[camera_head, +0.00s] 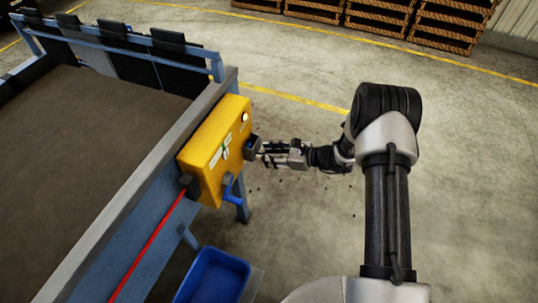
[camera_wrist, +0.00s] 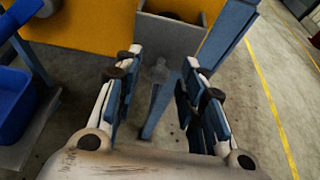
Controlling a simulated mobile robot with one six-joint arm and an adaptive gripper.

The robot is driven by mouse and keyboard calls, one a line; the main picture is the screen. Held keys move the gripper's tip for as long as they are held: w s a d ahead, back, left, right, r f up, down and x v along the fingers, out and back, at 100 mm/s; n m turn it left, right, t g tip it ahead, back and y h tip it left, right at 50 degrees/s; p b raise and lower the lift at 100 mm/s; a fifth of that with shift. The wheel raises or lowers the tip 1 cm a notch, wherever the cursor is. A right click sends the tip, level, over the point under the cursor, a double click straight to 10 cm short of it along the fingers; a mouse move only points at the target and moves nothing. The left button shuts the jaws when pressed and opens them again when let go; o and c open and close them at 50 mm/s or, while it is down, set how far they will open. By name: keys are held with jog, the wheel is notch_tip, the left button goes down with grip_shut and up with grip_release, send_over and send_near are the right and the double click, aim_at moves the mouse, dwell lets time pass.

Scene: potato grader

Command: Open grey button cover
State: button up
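A yellow control box (camera_head: 213,152) is fixed to the side of the blue-framed machine. The grey button cover (camera_head: 252,146) sticks out from its right-hand face, just in front of my gripper (camera_head: 263,155). In the wrist view the grey cover (camera_wrist: 172,36) is a box-like shape on the yellow face (camera_wrist: 85,28), with something dark and round inside its top. My gripper (camera_wrist: 163,60) is open and empty, with its two fingers apart. The fingertips are near the cover's lower edge; I cannot tell whether they touch it.
A blue bin (camera_head: 213,276) stands below the control box; a blue bin (camera_wrist: 14,103) also shows in the wrist view. A red bar (camera_head: 150,243) runs along the machine's side. The concrete floor at right is clear. Wooden crates (camera_head: 380,17) stand far back.

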jog(key=shift+c, duration=0.3)
grip_shut()
dwell(0.6)
